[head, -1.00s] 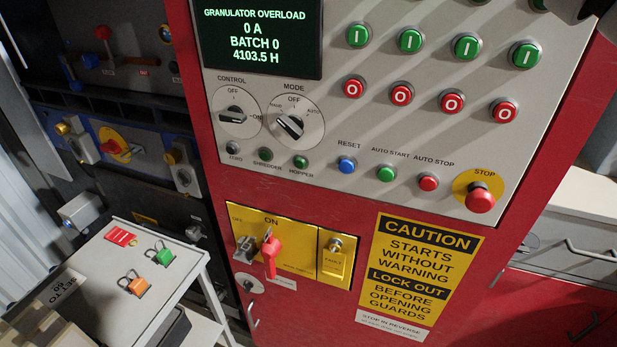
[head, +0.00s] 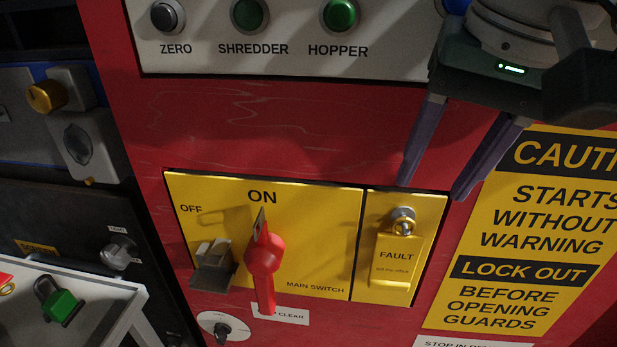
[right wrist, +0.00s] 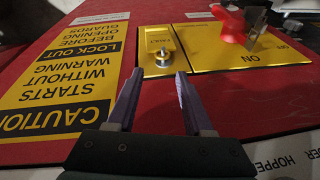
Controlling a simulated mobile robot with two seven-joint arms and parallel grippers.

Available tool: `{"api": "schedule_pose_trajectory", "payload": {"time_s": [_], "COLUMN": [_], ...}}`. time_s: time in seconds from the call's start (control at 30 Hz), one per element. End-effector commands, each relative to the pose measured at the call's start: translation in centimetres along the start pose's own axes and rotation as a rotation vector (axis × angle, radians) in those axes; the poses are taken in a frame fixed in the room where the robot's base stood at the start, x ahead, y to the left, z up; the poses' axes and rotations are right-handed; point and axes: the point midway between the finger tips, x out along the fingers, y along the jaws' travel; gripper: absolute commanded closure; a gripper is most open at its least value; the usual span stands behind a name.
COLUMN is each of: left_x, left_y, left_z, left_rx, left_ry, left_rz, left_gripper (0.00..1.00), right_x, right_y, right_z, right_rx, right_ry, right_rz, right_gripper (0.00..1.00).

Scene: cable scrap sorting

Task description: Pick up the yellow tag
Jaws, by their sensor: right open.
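The yellow tag (head: 394,259), marked FAULT, hangs from a round metal peg (head: 403,218) on the small yellow panel right of the main switch. In the right wrist view the tag (right wrist: 160,38) lies just beyond the fingertips, with the peg (right wrist: 163,60) nearest. My right gripper (head: 431,190) is open and empty, above and slightly right of the tag in the head view. In the right wrist view its fingers (right wrist: 157,80) stand apart, with the peg between and beyond their tips. I see no contact. My left gripper is not in view.
The red main switch handle (head: 263,259) sticks out left of the tag, beside a grey metal bracket (head: 212,267). The caution sign (head: 545,230) is flat on the red panel at right. A table (head: 110,300) with a green padlock (head: 58,302) stands at lower left.

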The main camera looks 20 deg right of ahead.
Motion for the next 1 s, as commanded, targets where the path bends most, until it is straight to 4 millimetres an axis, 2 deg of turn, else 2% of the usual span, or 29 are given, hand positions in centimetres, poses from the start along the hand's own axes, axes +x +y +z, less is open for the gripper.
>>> {"api": "schedule_pose_trajectory", "payload": {"time_s": [0.27,0.5,0.8,1.0], "left_x": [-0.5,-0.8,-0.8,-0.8], "left_y": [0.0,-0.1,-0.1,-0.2], "left_z": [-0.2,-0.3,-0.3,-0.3], "left_rx": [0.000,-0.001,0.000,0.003], "left_ry": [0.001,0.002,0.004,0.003], "left_rz": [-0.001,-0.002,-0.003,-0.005], "left_gripper": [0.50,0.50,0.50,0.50], "right_x": [2.8,6.5,7.0,7.0], "right_y": [-0.2,-0.4,-0.4,-0.4], "right_z": [0.3,0.7,0.6,0.6], "right_rx": [0.001,0.002,0.000,0.001], "right_ry": [-0.007,-0.007,-0.004,-0.004], "right_rz": [-0.001,-0.003,-0.005,-0.005], "right_gripper": [0.48,0.48,0.48,0.71]}}
